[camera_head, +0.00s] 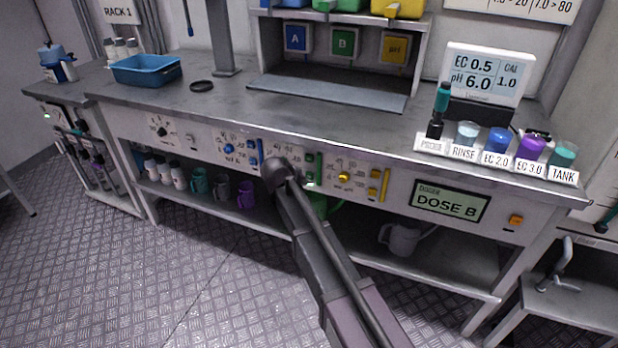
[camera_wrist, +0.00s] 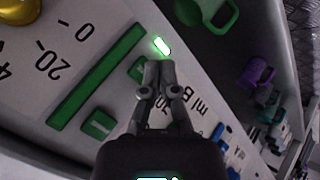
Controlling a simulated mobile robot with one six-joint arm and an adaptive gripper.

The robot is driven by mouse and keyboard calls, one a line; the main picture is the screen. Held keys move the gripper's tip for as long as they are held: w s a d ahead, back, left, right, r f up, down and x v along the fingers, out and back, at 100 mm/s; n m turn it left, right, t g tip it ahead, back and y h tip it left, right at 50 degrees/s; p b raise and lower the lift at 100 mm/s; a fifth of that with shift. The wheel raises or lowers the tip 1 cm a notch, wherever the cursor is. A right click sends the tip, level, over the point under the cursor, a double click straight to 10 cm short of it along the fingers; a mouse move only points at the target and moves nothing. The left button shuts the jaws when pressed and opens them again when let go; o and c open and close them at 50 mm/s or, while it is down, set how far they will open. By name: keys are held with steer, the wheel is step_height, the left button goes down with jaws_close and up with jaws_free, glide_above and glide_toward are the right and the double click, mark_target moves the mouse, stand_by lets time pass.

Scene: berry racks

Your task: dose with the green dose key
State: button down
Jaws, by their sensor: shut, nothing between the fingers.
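The dosing panel (camera_head: 205,140) has blue, green and yellow sections. My gripper (camera_head: 278,170) is in front of its green section and hides part of it. In the wrist view my gripper (camera_wrist: 160,68) is shut and empty, its fingertips close to the panel. A small green key (camera_wrist: 137,70) is partly hidden beside the fingertips; I cannot tell if they touch it. Another small green key (camera_wrist: 98,124) lies farther left and lower. A long green bar (camera_wrist: 95,76) runs alongside both. A green lamp (camera_wrist: 161,45) is lit just beyond the fingertips. The doser display (camera_head: 448,204) reads "DOSE B".
An orange button (camera_head: 515,220) is right of the display. Cups (camera_head: 497,142) and a meter (camera_head: 487,73) stand on the bench at right. A blue tray (camera_head: 146,70) is at left. Mugs (camera_head: 246,193) and a grey jug (camera_head: 402,238) sit on the shelf below the panel.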

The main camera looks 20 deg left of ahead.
steer(key=shift+s+a, duration=0.15)
steer(key=shift+s, duration=2.35)
steer(key=s+d+f+m+g, duration=0.1)
steer(key=d+f+m+g, duration=0.1)
steer(key=d, duration=1)
steer(key=s+d+f+m+g, duration=0.1)
steer(key=d+f+m+g, duration=0.15)
steer(key=d, duration=1.05)
steer(key=s+d+f+m+g+y, duration=0.1)
steer(key=s+d+m+g, duration=0.1)
steer(key=s+d, duration=0.55)
steer(key=s+d+m+g+y, duration=0.1)
steer(key=s+d+m+g, duration=0.3)
steer(key=d, duration=0.7)
step_height(320, 180, up, 26)
steer(key=s+n+t+p, duration=0.1)
steer(key=t+p, duration=0.1)
steer(key=p, duration=2.4)
steer(key=shift+d, duration=0.2)
steer(key=shift+s+n, duration=0.1)
steer(key=shift+n, duration=0.15)
